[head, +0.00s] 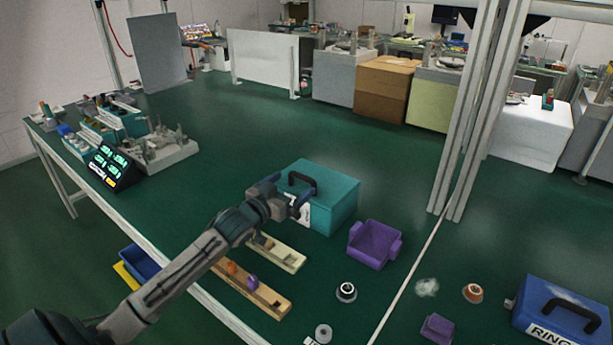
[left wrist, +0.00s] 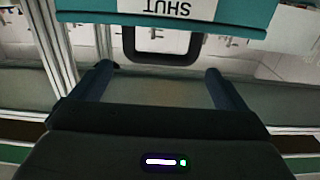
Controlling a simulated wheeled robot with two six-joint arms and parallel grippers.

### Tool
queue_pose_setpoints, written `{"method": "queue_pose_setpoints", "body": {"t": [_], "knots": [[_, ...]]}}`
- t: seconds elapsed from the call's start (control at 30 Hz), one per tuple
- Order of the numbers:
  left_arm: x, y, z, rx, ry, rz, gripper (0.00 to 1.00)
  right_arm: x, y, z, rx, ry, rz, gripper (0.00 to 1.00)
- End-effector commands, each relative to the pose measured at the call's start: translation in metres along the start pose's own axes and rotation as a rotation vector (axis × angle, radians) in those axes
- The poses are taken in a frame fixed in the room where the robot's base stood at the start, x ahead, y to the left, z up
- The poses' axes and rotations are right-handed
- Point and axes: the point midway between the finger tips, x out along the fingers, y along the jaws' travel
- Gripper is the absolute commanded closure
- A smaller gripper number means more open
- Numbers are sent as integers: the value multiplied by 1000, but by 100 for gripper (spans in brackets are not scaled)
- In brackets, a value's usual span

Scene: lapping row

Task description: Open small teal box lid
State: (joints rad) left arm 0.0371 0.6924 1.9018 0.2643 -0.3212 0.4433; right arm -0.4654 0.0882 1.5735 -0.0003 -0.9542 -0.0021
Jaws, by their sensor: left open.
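The teal box (head: 338,203) stands on the dark green bench top in the middle of the head view, with its lid looking down. A black handle (head: 301,180) shows on it, and a pale label is partly hidden by my gripper. My left gripper (head: 292,198) is close to the box's left front side. In the left wrist view, the open left gripper (left wrist: 160,84) has its two fingers apart with nothing between them. The black handle (left wrist: 128,42) hangs just ahead of the fingers, below a teal edge (left wrist: 90,17) with an upside-down "SHUT" label (left wrist: 172,8). My right gripper is not in view.
A purple bin (head: 374,257) stands right of the teal box. Wooden trays (head: 273,302) with small parts lie below my left arm. A blue box (head: 553,323) with a black handle is at the lower right. Metal posts (head: 477,120) rise at the right.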

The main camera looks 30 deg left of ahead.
Motion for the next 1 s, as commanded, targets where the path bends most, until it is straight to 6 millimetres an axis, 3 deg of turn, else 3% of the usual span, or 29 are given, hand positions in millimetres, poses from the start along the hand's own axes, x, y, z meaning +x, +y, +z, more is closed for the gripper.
{"method": "queue_pose_setpoints", "body": {"t": [0.4, 0.6, 0.87, 0.9, 1.0], "knots": [[60, 0, 0, -3, 2, -1, 5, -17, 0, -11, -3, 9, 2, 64], [72, 1, 0, -1, 0, 1, 5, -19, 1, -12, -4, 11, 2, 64], [74, 1, 0, 0, 0, 1, 5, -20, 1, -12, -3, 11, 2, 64], [73, 1, 0, 0, 0, 1, 7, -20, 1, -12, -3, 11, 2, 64], [73, 1, 0, 0, 0, 1, 27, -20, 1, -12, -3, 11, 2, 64]]}}
